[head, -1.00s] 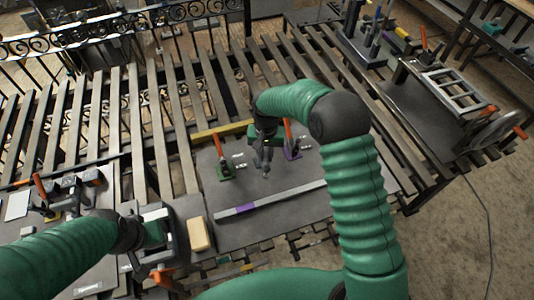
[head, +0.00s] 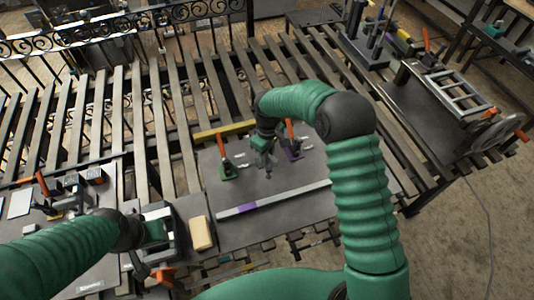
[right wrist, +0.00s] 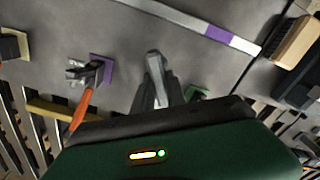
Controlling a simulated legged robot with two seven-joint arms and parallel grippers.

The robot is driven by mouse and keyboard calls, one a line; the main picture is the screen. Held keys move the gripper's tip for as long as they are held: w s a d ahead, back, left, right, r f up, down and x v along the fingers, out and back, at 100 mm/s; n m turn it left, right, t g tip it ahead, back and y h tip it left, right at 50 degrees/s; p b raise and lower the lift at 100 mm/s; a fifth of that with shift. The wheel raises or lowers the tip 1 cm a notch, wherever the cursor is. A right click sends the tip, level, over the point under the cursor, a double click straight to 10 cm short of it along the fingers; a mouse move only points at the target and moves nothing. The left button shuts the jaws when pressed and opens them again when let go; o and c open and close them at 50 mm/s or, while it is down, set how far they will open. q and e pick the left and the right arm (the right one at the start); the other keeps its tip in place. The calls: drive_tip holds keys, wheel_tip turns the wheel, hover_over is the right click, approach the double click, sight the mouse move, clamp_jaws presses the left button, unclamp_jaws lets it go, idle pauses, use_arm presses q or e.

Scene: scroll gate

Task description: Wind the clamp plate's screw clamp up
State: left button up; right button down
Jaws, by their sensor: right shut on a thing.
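A dark metal plate (head: 240,222) lies on the slatted bench. On it stand a clamp on a green base (head: 227,172) and a clamp on a purple base (head: 294,152), each with an upright orange handle; the purple-based clamp also shows in the right wrist view (right wrist: 101,68). Which part is the screw clamp I cannot tell.
A grey bar with a purple band (head: 280,199) lies along the near side of the plate. A yellow bar (head: 222,130) lies at the far edge. A ladder-like frame (head: 455,90) stands at the right.

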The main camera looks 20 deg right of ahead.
drive_tip(key=n, duration=0.4)
drive_tip(key=shift+s+d+n, duration=0.1)
drive_tip(key=shift+s+n, duration=0.15)
drive_tip(key=shift+n, duration=0.05)
drive_tip(key=n+p, duration=0.1)
drive_tip(key=n, duration=0.2)
drive_tip(key=shift+n, duration=0.3)
drive_tip(key=n, duration=0.3)
drive_tip(key=shift+d+n+p, duration=0.1)
drive_tip(key=shift+n+p, duration=0.2)
drive_tip(key=shift+p, duration=0.05)
drive_tip(key=shift+r+n+p, duration=0.1)
drive_tip(key=shift+n+p, duration=0.2)
drive_tip(key=shift+n, duration=1.5)
drive_tip(key=shift+w, duration=0.1)
drive_tip(key=shift+d+r, duration=0.1)
